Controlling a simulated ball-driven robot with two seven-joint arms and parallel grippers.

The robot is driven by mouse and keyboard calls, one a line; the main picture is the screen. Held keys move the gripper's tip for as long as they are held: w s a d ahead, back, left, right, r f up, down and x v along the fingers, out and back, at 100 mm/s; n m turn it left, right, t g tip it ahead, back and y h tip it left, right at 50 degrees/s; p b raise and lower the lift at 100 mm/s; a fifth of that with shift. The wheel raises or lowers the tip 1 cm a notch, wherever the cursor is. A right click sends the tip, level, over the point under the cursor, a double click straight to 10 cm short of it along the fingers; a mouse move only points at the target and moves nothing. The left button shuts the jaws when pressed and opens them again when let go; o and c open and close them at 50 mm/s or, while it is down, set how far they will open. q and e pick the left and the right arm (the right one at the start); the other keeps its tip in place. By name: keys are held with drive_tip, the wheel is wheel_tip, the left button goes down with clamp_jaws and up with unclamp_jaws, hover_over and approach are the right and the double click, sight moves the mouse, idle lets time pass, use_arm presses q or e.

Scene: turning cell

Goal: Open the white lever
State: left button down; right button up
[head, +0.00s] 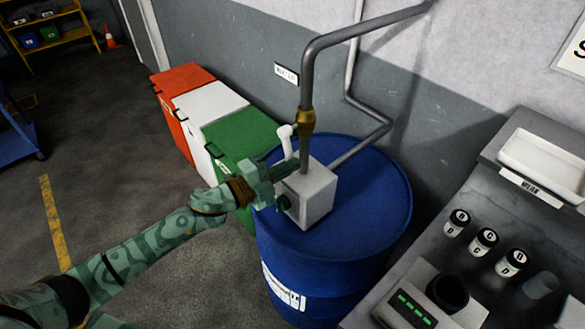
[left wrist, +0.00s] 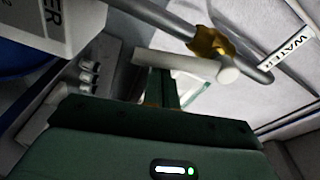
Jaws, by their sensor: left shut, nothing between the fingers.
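The white lever (head: 287,141) sits beside a brass valve body (head: 306,121) on the grey pipe, above the blue drum. In the head view it hangs down along the pipe. In the left wrist view the white lever (left wrist: 180,63) runs across the top middle, with the brass valve body (left wrist: 210,42) behind its right end. My left gripper (head: 287,167) is shut and empty, just below the lever's lower end. In the left wrist view its closed fingers (left wrist: 163,88) reach up to the lever; I cannot tell whether they touch it. My right gripper is out of view.
A white box (head: 312,191) stands on the blue drum (head: 376,207) right behind my left gripper. Green (head: 240,137), white and orange bins line the wall. A bench (head: 462,263) with several labelled canisters is at the right.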

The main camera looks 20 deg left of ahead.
use_arm(q)
drive_tip(key=shift+w+a+f+m, duration=0.15)
drive_tip(key=shift+w+a+m, duration=0.2)
drive_tip(key=shift+m, duration=0.3)
drive_tip(key=shift+w+a+f+m, duration=0.15)
drive_tip(key=shift+a+m, duration=0.25)
drive_tip(key=shift+m, duration=0.25)
